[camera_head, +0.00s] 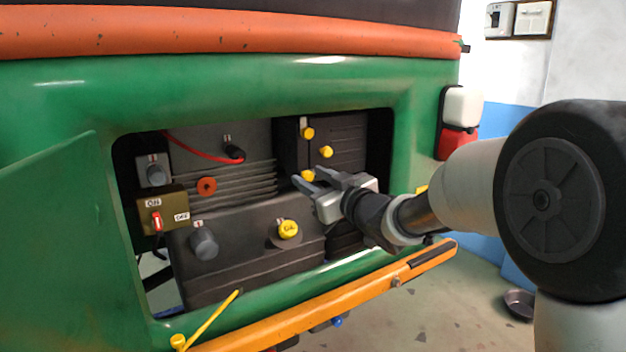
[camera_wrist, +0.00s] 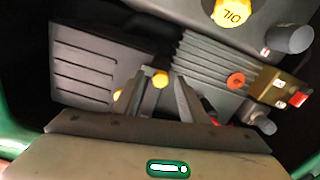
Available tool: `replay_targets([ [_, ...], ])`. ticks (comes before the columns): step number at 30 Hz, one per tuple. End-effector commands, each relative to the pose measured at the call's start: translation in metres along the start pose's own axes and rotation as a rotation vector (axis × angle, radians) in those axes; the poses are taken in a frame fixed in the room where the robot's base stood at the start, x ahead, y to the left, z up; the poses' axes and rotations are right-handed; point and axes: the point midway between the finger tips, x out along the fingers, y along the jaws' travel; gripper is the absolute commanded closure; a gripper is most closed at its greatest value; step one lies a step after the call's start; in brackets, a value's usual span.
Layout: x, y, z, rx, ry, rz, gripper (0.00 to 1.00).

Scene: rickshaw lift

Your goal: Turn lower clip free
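The lower clip (camera_head: 308,174) has a round yellow knob and sits low on the dark ribbed box inside the engine bay. In the wrist view, which is turned upside down, the yellow knob (camera_wrist: 160,79) shows between my fingertips. My gripper (camera_head: 308,179) is open, with its grey fingers pointing at this clip; in the wrist view the fingers (camera_wrist: 158,82) stand apart on either side of the knob. I cannot tell whether they touch it. Two other yellow knobs, an upper one (camera_head: 307,132) and a middle one (camera_head: 326,151), sit above.
The green bay rim (camera_head: 250,300) surrounds the opening, and an open orange flap (camera_head: 330,303) lies below it. A yellow oil cap (camera_head: 288,229), a grey knob (camera_head: 204,244) and an ON/OFF switch box (camera_head: 163,214) are inside. A red cable (camera_head: 200,152) runs above.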

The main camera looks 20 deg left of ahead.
Motion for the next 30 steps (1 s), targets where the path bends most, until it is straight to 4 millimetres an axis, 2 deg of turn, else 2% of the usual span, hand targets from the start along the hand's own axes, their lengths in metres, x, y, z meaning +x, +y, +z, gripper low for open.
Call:
replay_targets([
  [1, -0.0001, 0.0, 0.0, 0.0, 0.0, 0.0, 0.65],
  [7, -0.0003, 0.0, 0.0, 0.0, 0.0, 0.0, 0.99],
  [8, -0.0003, 0.0, 0.0, 0.0, 0.0, 0.0, 1.0],
  [19, -0.0005, 0.0009, -0.0013, 0.064, -0.001, 0.0, 1.0],
  [30, -0.0008, 0.0027, -0.0025, 0.348, -0.003, 0.001, 1.0],
])
